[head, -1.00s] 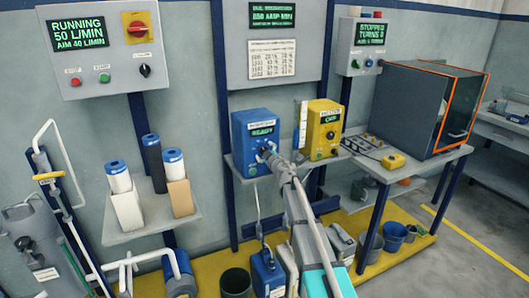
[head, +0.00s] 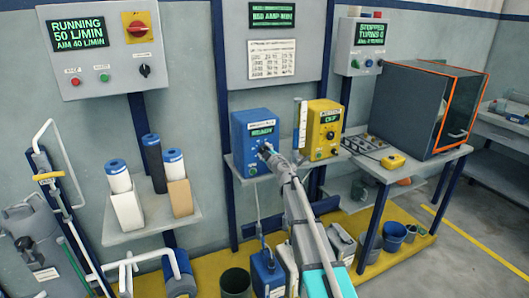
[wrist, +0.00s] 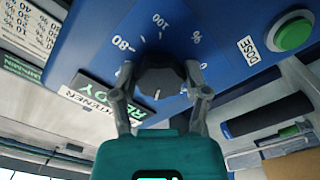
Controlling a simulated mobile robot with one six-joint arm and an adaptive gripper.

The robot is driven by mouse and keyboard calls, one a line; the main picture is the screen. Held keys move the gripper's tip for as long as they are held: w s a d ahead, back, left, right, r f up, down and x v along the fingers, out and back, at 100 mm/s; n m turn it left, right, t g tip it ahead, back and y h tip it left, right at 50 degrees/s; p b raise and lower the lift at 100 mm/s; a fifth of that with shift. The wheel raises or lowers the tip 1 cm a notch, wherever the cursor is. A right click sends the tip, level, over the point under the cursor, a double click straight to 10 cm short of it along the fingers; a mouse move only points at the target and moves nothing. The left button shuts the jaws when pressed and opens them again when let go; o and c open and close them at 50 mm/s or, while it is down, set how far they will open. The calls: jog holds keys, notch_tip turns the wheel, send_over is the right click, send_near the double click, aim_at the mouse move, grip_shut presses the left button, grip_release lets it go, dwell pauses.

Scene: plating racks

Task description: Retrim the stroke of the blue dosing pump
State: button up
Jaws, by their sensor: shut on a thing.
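The blue dosing pump (head: 250,132) stands on a shelf at the middle of the head view, with a lit display that reads READY in the wrist view. Its dark round stroke knob (wrist: 161,76) sits on the blue face beside a percent scale with 80 and 100 legible. My gripper (wrist: 160,95) is shut on the knob, one finger on each side. A short white mark shows on the knob's near side; the exact setting cannot be read. A green button (wrist: 293,34) marked DOSE is on the same face. In the head view my gripper (head: 264,149) hides the knob.
A yellow pump (head: 323,130) stands close to the right of the blue one. A white graduated tube (head: 300,124) is between them. A results board (head: 271,58) hangs above. A table at the right holds a dark cabinet (head: 408,108). Containers stand on the yellow floor platform (head: 210,278).

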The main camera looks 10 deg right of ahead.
jog(key=shift+n, duration=2.3)
jog(key=shift+w, duration=0.1)
jog(key=o, duration=1.2)
jog(key=shift+c, duration=0.2)
jog(key=shift+s, duration=0.2)
jog(key=v, duration=1.1)
jog(key=shift+s, duration=0.35)
jog(key=shift+d+r, duration=0.1)
jog(key=shift+d, duration=0.1)
